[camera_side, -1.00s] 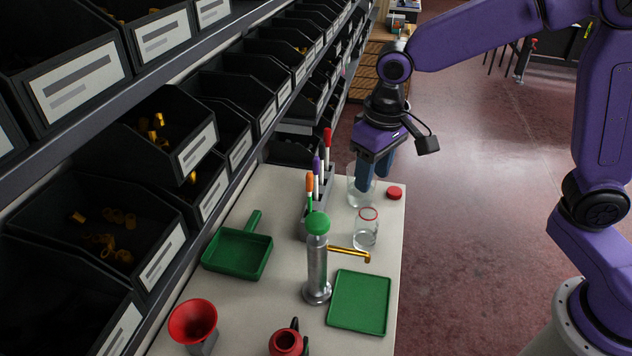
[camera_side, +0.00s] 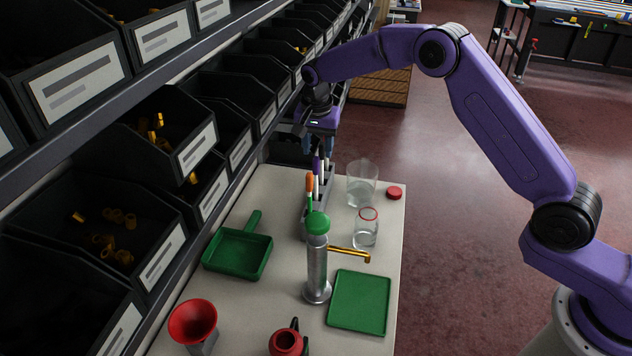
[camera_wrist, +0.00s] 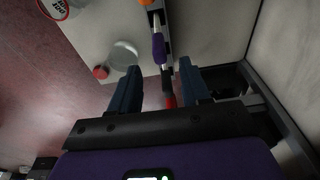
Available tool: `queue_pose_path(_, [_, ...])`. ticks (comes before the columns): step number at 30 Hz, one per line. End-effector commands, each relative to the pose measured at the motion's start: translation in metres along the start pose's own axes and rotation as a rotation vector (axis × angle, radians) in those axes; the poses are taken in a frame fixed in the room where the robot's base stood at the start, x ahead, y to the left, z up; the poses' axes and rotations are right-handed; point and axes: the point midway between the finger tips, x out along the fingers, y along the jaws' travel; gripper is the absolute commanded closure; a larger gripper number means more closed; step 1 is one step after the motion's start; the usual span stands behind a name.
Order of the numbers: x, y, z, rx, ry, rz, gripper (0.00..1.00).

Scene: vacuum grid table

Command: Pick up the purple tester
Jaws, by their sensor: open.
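The purple tester (camera_side: 316,166) stands in a grey rack (camera_side: 304,228), between an orange-topped tester (camera_side: 309,183) and a red-topped one. In the wrist view the purple tester (camera_wrist: 158,48) lies just beyond my fingertips. My gripper (camera_side: 319,148) is open and points down over the far end of the rack. In the wrist view my gripper (camera_wrist: 160,68) has its two blue fingers apart, with the red-topped tester (camera_wrist: 169,98) showing between them. In the side view my gripper hides the red top. I cannot tell whether a finger touches it.
A glass beaker (camera_side: 362,184), a red lid (camera_side: 394,192) and a jar (camera_side: 366,228) stand right of the rack. Shelves of black bins (camera_side: 190,150) run close along the left.

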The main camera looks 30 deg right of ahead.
Motion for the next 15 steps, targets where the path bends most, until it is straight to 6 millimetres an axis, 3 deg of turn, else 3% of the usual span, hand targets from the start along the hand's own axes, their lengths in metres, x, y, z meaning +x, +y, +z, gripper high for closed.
queue_pose_path(1, [0.004,-0.005,0.014,-0.008,-0.018,0.010,0.53])
queue_pose_path(3, [0.008,-0.006,0.019,-0.005,-0.027,0.017,0.53])
queue_pose_path(15, [0.049,-0.002,0.019,-0.005,-0.032,0.021,0.53])
